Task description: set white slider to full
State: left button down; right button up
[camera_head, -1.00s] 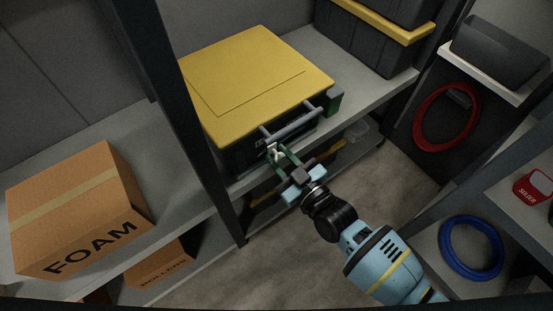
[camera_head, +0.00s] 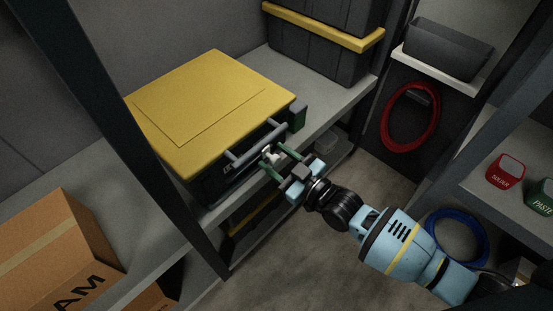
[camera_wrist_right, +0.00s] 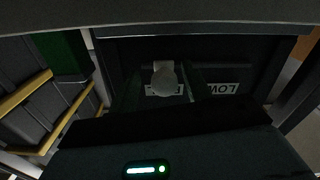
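The white slider (camera_wrist_right: 165,78) is a pale rounded knob on the dark front of the yellow-lidded box (camera_head: 215,100). In the wrist view it covers much of a white label, clear of the "LOW" label (camera_wrist_right: 222,88) to its right. In the head view the slider (camera_head: 268,153) shows small, below the grey handle (camera_head: 257,144). My right gripper (camera_head: 271,161) reaches to the box front. Its green fingers stand apart on either side of the slider; in the wrist view (camera_wrist_right: 163,92) gaps seem to show beside the knob. My left gripper is not in view.
The handle bar passes close above my right gripper. A green block (camera_head: 297,116) sits at the box's right corner. A dark shelf post (camera_head: 135,140) stands left of the box. A cardboard box (camera_head: 60,250) is at lower left. The floor below my right arm is clear.

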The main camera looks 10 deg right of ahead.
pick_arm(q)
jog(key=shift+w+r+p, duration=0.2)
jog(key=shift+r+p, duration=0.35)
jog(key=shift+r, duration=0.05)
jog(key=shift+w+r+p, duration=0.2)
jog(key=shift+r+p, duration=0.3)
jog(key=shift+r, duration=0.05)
pick_arm(e)
jog(key=v, duration=0.8)
jog(key=shift+a, duration=0.1)
